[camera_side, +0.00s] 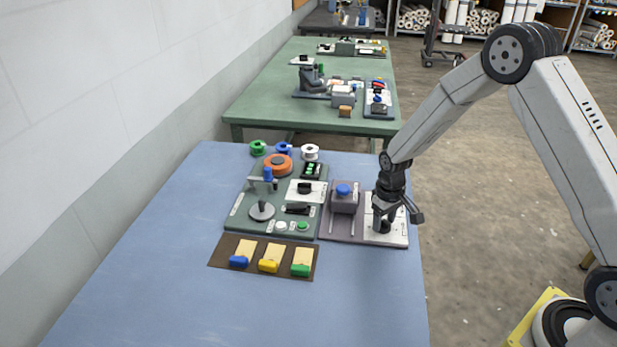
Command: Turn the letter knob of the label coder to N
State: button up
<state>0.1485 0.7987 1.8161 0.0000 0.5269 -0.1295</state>
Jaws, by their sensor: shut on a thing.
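The label coder (328,228) is a grey-purple base on the right part of the blue table, with a blue-topped block (344,194) on its left. On its right is a white plate (399,238) with a dark letter knob (386,229). My gripper (383,221) points down over this plate and is shut on the knob, covering most of it. The letters on the plate and the knob's pointer are too small to read here.
Left of the coder stands a green-grey station (237,225) with an orange disc (278,165), a post and buttons. Several spools (310,152) stand behind it. A brown mat (225,258) with coloured blocks lies in front. The table's front and left are clear.

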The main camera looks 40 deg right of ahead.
aim_at(384, 220)
jog(key=m, duration=1.3)
jog(key=shift+m, duration=0.4)
jog(key=m, duration=1.3)
jog(key=o, duration=1.3)
jog(key=shift+r, duration=0.1)
jog(key=shift+r, duration=3.85)
